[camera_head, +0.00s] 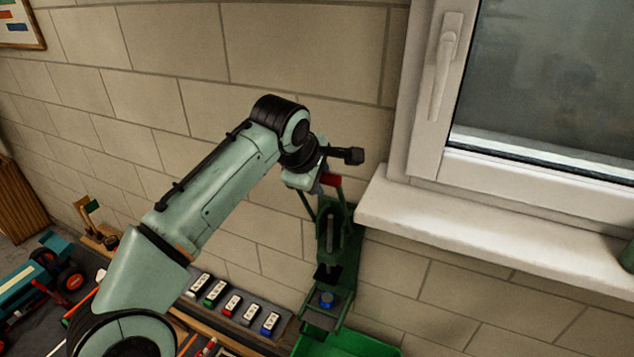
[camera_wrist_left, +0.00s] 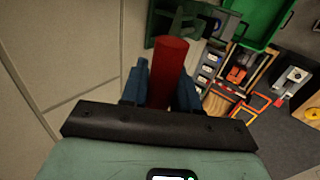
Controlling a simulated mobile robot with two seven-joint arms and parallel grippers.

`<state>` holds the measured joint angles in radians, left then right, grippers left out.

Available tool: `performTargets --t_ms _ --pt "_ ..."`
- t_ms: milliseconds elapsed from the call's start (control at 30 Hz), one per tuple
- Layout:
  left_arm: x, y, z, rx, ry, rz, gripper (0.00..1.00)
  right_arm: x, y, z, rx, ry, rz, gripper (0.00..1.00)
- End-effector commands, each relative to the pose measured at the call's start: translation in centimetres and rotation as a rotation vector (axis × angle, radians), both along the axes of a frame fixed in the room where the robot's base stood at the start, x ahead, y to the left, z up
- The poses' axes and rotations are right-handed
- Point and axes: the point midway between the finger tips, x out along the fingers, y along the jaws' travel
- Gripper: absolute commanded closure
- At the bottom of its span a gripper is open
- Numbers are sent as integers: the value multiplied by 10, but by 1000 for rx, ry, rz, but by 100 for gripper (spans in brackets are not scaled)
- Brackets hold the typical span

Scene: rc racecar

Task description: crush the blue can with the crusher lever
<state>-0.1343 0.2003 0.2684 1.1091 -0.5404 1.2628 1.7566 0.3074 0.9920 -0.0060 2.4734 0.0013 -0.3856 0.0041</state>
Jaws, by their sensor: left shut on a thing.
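The green can crusher (camera_head: 352,258) is mounted upright on the wall below the window's left side. Its lever is raised, with a red handle (camera_head: 332,180) at the top. The blue can (camera_head: 326,299) sits low in the crusher, under the pressing part, and only its top shows clearly. My left gripper (camera_head: 318,184) is at the top of the lever. In the left wrist view the red handle (camera_wrist_left: 171,62) stands between the blue fingers of my left gripper (camera_wrist_left: 160,88), which is shut on it. My right gripper is not in view.
A green bin (camera_head: 350,346) is below the crusher. A row of several small labelled blocks (camera_head: 232,305) lies left of it on the bench. The window sill (camera_head: 440,215) juts out right of the lever. A teal toy vehicle (camera_head: 30,280) is at far left.

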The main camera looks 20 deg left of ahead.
Motion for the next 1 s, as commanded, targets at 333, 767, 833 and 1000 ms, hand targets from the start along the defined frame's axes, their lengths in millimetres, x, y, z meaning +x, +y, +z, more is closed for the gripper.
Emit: performTargets --t_ms 333,767,833,1000 --pt "-1 0 4 1 34 -1 100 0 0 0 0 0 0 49" --pt "-1 -1 4 1 34 -1 49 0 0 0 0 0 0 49" --pt "-1 -1 4 1 34 -1 49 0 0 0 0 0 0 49" --pt "-2 0 5 1 34 -1 49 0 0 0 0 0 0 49"
